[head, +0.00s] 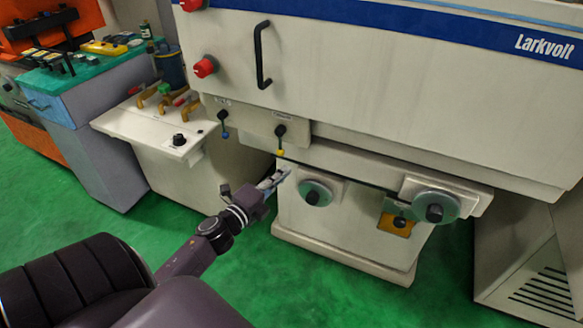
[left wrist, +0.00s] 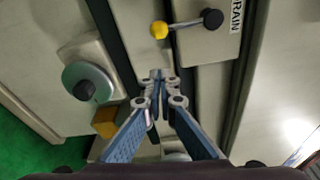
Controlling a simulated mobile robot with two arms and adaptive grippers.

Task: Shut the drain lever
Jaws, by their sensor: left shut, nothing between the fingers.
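The drain lever (head: 280,141) is a short lever with a black pivot and a yellow knob, on the cream machine's front panel. In the head view it hangs straight down from its pivot. The left wrist view shows the same lever (left wrist: 185,24), its yellow knob left of the pivot, beside a label (left wrist: 236,16) of which "RAIN" is readable. My left gripper (head: 286,173) is shut and empty, just below the yellow knob. In the left wrist view its closed fingertips (left wrist: 158,75) are apart from the knob. My right gripper is not in view.
A similar lever with a blue tip (head: 224,125) is on the panel to the left. A vertical black handle (head: 262,55) is above. The green floor (head: 230,275) in front is clear.

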